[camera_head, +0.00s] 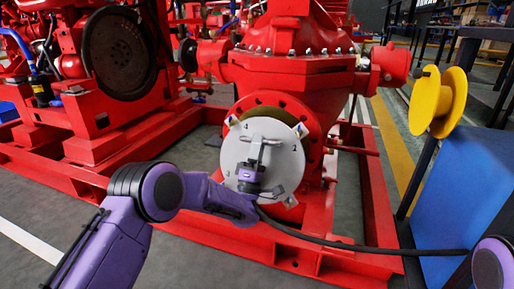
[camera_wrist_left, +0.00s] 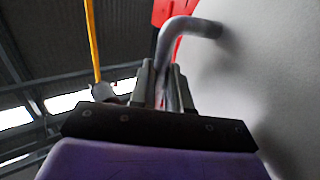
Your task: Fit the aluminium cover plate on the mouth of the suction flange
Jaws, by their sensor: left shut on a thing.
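The round pale grey aluminium cover plate (camera_head: 284,165) stands upright in front of the red suction flange (camera_head: 314,130). It carries numbers and a bar handle, with light tabs at its edge. A strip of the flange mouth (camera_head: 265,108) shows above the plate, so the plate hides most of it; I cannot tell whether they touch. My left gripper (camera_head: 250,172) is shut on the plate's handle. In the left wrist view, the fingers (camera_wrist_left: 164,80) close on the bent grey handle (camera_wrist_left: 192,27), beside the plate's face (camera_wrist_left: 275,75). My right gripper is not in view.
The red base frame (camera_head: 300,257) runs below the pump (camera_head: 290,72). A yellow spool (camera_head: 450,100) and a blue box (camera_head: 445,195) stand at the right. A dark cable (camera_head: 350,245) crosses low towards the right. A red engine (camera_head: 90,60) stands at the left.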

